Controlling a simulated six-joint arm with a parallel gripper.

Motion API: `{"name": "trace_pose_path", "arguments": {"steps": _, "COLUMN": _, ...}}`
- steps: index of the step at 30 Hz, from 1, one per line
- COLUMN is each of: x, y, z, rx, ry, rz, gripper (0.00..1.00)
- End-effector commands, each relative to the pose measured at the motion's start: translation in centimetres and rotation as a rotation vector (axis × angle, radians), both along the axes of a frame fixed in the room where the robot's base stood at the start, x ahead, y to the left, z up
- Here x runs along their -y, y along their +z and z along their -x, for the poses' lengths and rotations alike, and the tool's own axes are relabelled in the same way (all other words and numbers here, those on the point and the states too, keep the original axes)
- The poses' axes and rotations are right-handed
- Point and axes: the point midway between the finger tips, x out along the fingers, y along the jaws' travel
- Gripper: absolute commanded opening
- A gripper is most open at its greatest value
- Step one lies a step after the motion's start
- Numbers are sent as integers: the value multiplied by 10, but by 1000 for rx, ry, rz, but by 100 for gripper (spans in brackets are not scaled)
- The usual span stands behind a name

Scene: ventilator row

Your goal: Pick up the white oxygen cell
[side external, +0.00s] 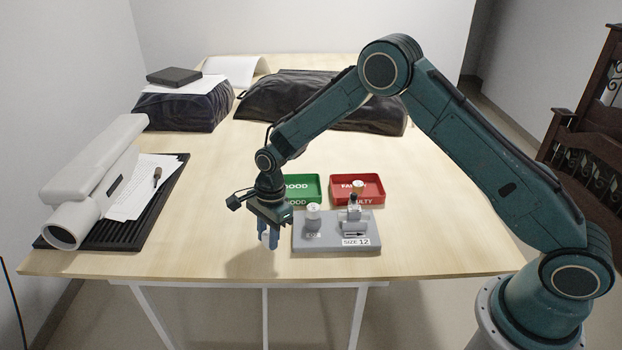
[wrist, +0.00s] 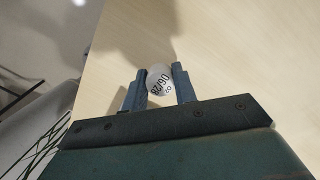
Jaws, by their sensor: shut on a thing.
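The white oxygen cell (wrist: 159,79) is between the two blue fingers of my gripper (wrist: 157,88) in the wrist view, with dark printed characters on its face. My gripper is shut on it. In the side external view my gripper (side external: 268,238) points down to the left of the grey block, near the table's front edge. The cell (side external: 266,237) shows there only as a small pale patch between the fingers. I cannot tell whether it touches the table.
A grey block (side external: 325,244) labelled SIZE 12 holds a white cylinder (side external: 313,216) and a fitting (side external: 355,214). Behind it are a green GOOD tray (side external: 314,188) and a red FAULTY tray (side external: 375,181) with a small white thing at it. Bare table lies left of my gripper.

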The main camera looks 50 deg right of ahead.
Motion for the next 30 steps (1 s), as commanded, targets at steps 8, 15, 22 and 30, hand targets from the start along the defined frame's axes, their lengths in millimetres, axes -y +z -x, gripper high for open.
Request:
{"name": "trace_pose_path", "arguments": {"steps": 8, "x": 0, "y": 2, "z": 0, "rx": 1, "ry": 0, "rz": 0, "gripper": 5}}
{"name": "trace_pose_path", "arguments": {"steps": 15, "x": 0, "y": 17, "z": -1, "rx": 3, "ry": 0, "rz": -1, "gripper": 5}}
{"name": "trace_pose_path", "arguments": {"steps": 22, "x": 0, "y": 52, "z": -1, "rx": 5, "ry": 0, "rz": -1, "gripper": 5}}
{"name": "trace_pose_path", "arguments": {"steps": 30, "x": 0, "y": 110, "z": -1, "rx": 6, "ry": 0, "rz": -1, "gripper": 5}}
